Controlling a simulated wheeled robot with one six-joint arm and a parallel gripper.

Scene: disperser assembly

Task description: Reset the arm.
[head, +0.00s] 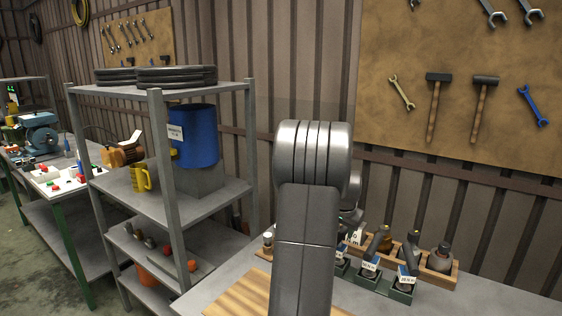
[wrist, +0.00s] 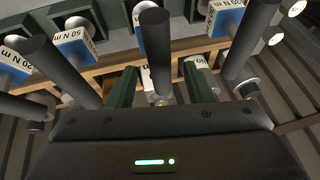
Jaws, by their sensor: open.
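My gripper (wrist: 160,84) is open in the wrist view, with its two dark green fingers apart. A black tool handle (wrist: 153,42) shows between and beyond the fingers; I cannot tell whether they touch it. Other black-handled tools with blue and white labels stand either side, one marked 50 N m (wrist: 76,42) and one marked 20 N m (wrist: 14,61). In the head view, my arm hides my gripper and part of the bench. Labelled tools (head: 371,265) stand there in green holders (head: 366,281) to the right of my arm.
A wooden rack with bottles (head: 440,261) stands behind the tools. A wooden board (head: 238,294) lies on the bench left of my arm. A grey metal shelf (head: 222,192) with a blue container (head: 194,137) stands further left. Hammers and wrenches hang on a wall board (head: 455,50).

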